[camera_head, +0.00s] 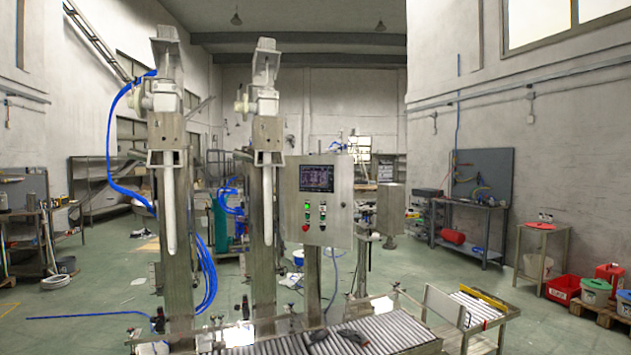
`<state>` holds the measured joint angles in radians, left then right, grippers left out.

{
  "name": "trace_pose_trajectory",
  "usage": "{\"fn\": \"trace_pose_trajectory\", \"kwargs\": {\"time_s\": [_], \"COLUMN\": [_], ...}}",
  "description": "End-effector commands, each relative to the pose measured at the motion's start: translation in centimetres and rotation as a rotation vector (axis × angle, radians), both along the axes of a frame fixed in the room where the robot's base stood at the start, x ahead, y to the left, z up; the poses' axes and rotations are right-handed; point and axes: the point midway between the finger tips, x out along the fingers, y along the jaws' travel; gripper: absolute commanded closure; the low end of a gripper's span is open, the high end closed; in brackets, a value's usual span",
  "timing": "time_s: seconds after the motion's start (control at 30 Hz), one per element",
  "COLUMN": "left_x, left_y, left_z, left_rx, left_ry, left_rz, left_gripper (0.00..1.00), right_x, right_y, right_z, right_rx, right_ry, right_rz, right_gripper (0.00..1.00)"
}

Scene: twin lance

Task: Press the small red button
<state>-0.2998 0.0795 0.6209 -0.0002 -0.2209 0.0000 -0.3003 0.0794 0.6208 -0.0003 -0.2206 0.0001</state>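A metal control cabinet (342,215) stands upright right of the two filling columns. It has a dark screen (317,179) near its top. Below the screen are small round controls, including a lit green one (307,206). A red button (306,227) is at the lower left of this group; the group is too small to make out each control clearly. Nothing touches the cabinet's front face. Neither of my grippers can be made out in the head view.
Two tall filling columns (178,220) and (263,220) stand left of the cabinet. A roller conveyor (385,332) runs along the bottom, with small dark shapes (352,338) over it that I cannot identify. A workbench (470,235) and bins (595,290) stand right. Green floor between is open.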

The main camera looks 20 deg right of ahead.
Motion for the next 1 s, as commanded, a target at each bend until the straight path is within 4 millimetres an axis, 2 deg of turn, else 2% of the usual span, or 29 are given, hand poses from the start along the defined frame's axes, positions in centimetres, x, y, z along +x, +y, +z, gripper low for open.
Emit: {"fn": "trace_pose_trajectory", "kwargs": {"time_s": [0.1, 0.4, 1.0], "left_x": [0.01, 0.01, -0.02], "left_y": [-0.02, -0.02, -0.02], "left_z": [0.0, 0.0, 0.0], "left_rx": [0.0, 0.0, 0.0], "left_ry": [0.0, -0.001, 0.0], "left_rz": [0.0, 0.0, 0.0], "left_gripper": [0.6, 0.6, 0.6], "right_x": [0.0, 0.0, -0.02], "right_y": [0.02, 0.02, 0.01], "right_z": [0.0, 0.0, 0.0], "right_rx": [0.0, 0.0, 0.0], "right_ry": [0.0, 0.0, 0.0], "right_rz": [0.0, 0.0, 0.0], "right_gripper": [0.6, 1.0, 1.0]}}
